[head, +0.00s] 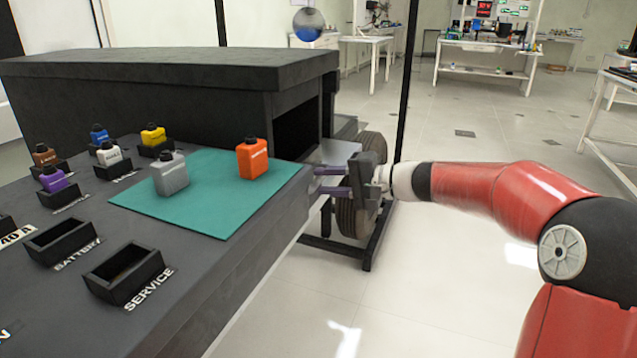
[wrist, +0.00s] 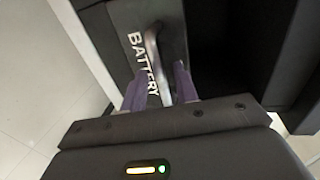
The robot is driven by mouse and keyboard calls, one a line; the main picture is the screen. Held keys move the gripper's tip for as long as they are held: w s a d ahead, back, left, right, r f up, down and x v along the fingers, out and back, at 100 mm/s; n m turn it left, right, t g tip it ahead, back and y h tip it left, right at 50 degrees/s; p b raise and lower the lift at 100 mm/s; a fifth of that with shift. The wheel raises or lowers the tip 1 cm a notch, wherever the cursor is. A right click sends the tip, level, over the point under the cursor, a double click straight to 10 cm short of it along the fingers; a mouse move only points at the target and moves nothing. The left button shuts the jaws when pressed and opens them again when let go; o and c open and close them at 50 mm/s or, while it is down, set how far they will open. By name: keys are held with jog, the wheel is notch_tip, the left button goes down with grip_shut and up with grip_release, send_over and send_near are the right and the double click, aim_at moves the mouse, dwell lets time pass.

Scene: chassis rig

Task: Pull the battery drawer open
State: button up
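The battery drawer shows in the wrist view as a dark grey front (wrist: 112,22) with white lettering reading BATTERY. A bar handle (wrist: 153,48) runs along it beside the lettering. My gripper (wrist: 160,85) has its two purple fingers on either side of the handle, with visible gaps, so it looks open around the bar rather than closed on it. In the head view my gripper (head: 331,181) is at the right side of the dark bench, fingers apart and pointing left. The drawer front and handle cannot be made out there.
The dark bench top (head: 215,295) carries a teal mat (head: 215,210) with a grey bottle (head: 171,175) and an orange bottle (head: 252,160). Several bottles and holders stand left. A black post (head: 407,80) and a wheel (head: 352,205) are near my gripper.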

jog(key=shift+x, duration=1.25)
grip_shut()
